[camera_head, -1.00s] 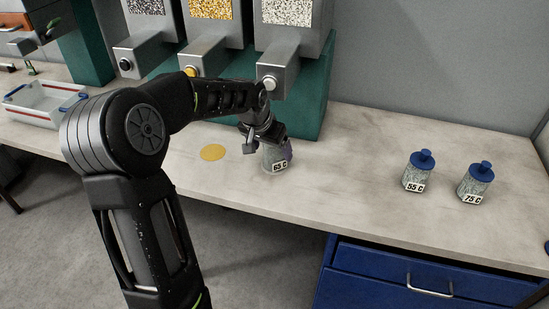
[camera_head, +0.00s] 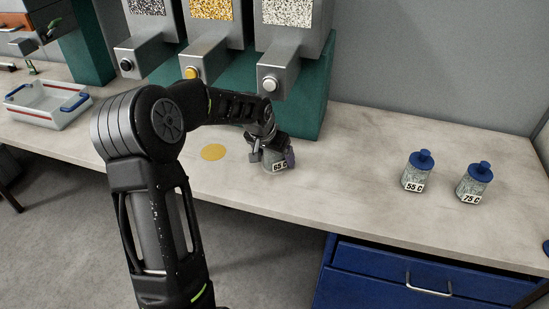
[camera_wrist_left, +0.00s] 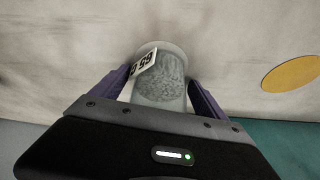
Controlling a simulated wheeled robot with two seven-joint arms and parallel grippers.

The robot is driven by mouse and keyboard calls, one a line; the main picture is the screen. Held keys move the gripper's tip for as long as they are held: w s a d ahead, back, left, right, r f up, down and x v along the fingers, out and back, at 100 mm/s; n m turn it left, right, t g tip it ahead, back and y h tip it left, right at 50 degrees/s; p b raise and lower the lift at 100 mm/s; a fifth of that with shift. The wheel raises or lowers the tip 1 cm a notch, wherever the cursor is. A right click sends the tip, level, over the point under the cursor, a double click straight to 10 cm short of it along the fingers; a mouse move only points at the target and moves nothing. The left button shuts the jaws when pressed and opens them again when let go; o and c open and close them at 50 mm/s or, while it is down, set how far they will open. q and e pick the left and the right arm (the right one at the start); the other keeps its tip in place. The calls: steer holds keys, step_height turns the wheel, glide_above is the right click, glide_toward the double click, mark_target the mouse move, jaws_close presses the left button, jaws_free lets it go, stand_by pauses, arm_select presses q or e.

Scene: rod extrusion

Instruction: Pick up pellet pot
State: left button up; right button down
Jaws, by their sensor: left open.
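The pellet pot labelled 65 C (camera_head: 277,168) stands on the bench in front of the dispensers, partly hidden by my left gripper (camera_head: 272,158). In the left wrist view the pot (camera_wrist_left: 160,85) is a clear, lidless-looking container of grey pellets with a white label. It lies between the two purple fingers of my left gripper (camera_wrist_left: 160,85), which is open with the fingers on either side of it. I cannot tell whether they touch it. Two more pots with blue lids, labelled 55 C (camera_head: 416,172) and 75 C (camera_head: 475,182), stand at the right. My right gripper is not seen.
Three dispensers with round buttons stand behind, the nearest spout (camera_head: 285,78) just above my left wrist. A yellow disc (camera_head: 213,152) lies left of the gripper. A white tray with blue handles (camera_head: 47,106) is at the far left. The bench between the pots (camera_head: 350,155) is clear.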

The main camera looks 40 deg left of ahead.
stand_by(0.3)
arm_select(q)
jaws_close()
stand_by(0.8)
